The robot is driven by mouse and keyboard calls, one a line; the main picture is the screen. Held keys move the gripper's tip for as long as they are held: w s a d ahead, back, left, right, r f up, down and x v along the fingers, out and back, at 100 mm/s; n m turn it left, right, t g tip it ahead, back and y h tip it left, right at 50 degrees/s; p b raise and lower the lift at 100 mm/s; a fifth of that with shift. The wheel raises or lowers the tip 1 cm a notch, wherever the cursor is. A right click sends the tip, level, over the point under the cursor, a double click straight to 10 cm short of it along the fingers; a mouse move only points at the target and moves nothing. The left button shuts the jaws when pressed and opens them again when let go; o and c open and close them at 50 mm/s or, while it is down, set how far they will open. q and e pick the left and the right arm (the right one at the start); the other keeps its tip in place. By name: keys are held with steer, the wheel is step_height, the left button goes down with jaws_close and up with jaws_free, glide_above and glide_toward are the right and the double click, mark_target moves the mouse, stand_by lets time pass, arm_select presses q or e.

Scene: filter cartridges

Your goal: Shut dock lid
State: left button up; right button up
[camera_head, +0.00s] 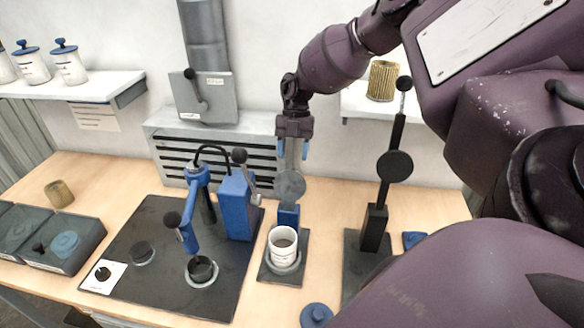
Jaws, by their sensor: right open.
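The dock (267,270) is a dark square plate with a blue hinge block (288,217) at its back. A white cup-shaped cartridge (283,256) stands upright in its ring. The grey round dock lid (290,185) stands raised above the hinge block, clear of the cartridge. My right gripper (292,152) points down at the lid's upper end. Its blue-tipped fingers are apart, with a pale grey strip showing between them; I cannot tell whether they touch it. My left gripper is not in view.
A blue clamp press (236,205) stands on a dark mat (150,215) to the left. A black lever stand (374,228) stands close on the right. A blue cap (316,315) lies in front. A slatted grey box (165,128) is behind. My right arm covers the right side.

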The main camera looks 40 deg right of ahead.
mark_target(289, 194)
steer(key=shift+x, duration=2.55)
steer(key=shift+d, duration=0.1)
jaws_close()
